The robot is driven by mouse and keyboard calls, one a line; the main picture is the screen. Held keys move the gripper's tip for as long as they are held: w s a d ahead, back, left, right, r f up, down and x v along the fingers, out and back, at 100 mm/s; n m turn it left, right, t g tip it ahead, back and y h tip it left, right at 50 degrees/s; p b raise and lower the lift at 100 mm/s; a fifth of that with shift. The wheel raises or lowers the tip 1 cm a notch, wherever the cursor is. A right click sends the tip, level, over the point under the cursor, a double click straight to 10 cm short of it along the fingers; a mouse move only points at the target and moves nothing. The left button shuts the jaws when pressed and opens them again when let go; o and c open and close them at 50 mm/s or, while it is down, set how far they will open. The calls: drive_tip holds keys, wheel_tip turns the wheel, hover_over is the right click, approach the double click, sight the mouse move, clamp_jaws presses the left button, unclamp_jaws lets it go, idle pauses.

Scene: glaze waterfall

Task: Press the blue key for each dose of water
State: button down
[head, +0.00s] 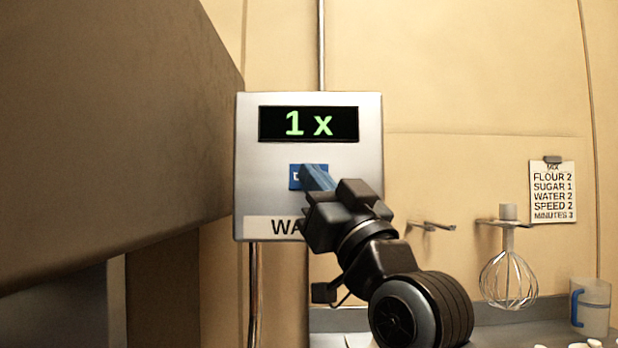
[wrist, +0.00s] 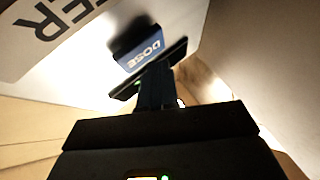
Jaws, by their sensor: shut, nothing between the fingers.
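The grey dispenser box (head: 255,185) hangs on the wall in the middle of the head view. Its black display (head: 309,124) reads "1 x" in green. The blue key (head: 296,183) sits below the display, partly hidden by my gripper. In the wrist view the blue key (wrist: 135,45) reads "DOSE". The label (head: 270,228) shows "WA", the rest hidden behind my arm.
A card (head: 552,192) on the right wall lists flour 2, sugar 1, water 2, speed 2, minutes 3. A whisk (head: 509,275) hangs from a bracket. A clear jug with a blue handle (head: 590,308) stands at lower right. A large brown body (head: 110,130) fills the left.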

drive_tip(key=shift+w, duration=0.3)
drive_tip(key=shift+w+d+b, duration=0.1)
drive_tip(key=shift+w+b, duration=0.2)
drive_tip(key=shift+w, duration=0.2)
idle(0.7)
drive_tip(key=shift+s, duration=0.1)
idle(0.3)
drive_tip(key=shift+s, duration=0.8)
drive_tip(key=shift+p, duration=0.3)
drive_tip(key=shift+s+a+p, duration=0.15)
drive_tip(key=shift+s+p, duration=0.2)
drive_tip(key=shift+s, duration=0.9)
drive_tip(key=shift+s+a+p, duration=0.15)
drive_tip(key=shift+s+p, duration=0.2)
drive_tip(key=shift+s, duration=0.9)
drive_tip(key=shift+f, duration=0.1)
idle(0.3)
